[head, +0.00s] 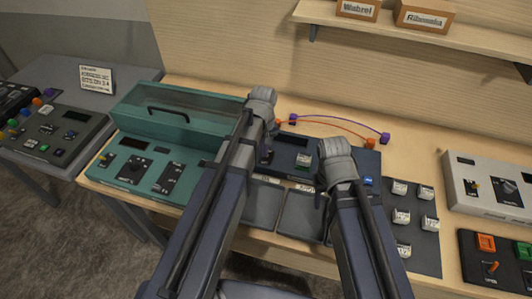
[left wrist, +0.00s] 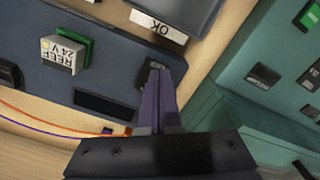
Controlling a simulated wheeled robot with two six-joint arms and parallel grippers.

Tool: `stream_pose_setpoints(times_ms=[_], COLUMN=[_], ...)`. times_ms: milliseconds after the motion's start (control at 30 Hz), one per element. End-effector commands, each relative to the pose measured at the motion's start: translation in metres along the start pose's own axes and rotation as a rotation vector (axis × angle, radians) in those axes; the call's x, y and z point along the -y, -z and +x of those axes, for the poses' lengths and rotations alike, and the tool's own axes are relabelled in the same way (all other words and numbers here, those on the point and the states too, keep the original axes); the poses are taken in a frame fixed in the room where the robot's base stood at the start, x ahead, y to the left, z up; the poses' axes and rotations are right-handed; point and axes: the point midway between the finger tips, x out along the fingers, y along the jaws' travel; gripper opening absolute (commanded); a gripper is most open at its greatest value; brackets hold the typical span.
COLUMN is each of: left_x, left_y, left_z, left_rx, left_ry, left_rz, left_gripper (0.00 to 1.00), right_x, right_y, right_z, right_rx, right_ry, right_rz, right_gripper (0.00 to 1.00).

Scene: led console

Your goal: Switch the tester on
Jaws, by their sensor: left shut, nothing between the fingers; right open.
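The tester seems to be the dark blue console (head: 356,159) in the middle of the table; it also shows in the left wrist view (left wrist: 100,62). It has a dark, unlit display (left wrist: 104,105) and a green socket holding a block labelled "REEF 24 V" (left wrist: 62,54). My left gripper (left wrist: 158,78) is shut and empty, its tips at the console's end by a small dark part that looks like a switch, largely hidden by the fingers. I cannot tell whether they touch it. In the head view the left gripper (head: 266,156) is partly hidden by its arm. My right gripper (head: 320,198) is open at the console's front edge.
A teal console (head: 130,180) with a handled lid stands left. Dark trays (head: 300,217) lie in front, one labelled "OK" (left wrist: 158,27). A dark mat (head: 425,255) with several white-topped blocks is at right. Orange and purple cables (head: 340,122) lie behind. Grey (head: 500,185) and black consoles stand further right.

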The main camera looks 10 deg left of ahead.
Motion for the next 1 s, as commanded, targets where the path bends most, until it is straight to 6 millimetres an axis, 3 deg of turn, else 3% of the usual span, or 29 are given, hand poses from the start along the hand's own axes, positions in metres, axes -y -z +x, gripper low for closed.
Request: stream_pose_setpoints(times_ms=[533, 1000], left_x=[0.0, 0.0], left_y=[0.0, 0.0], left_z=[0.001, 0.013], left_rx=[0.0, 0.0], left_ry=[0.0, 0.0], left_rz=[0.0, 0.0], left_gripper=[0.0, 0.0], right_x=[0.0, 0.001], right_y=[0.0, 0.001], right_z=[0.001, 0.013], right_rx=[0.0, 0.0], right_ry=[0.0, 0.0], right_rz=[0.0, 0.0], right_gripper=[0.5, 0.5])
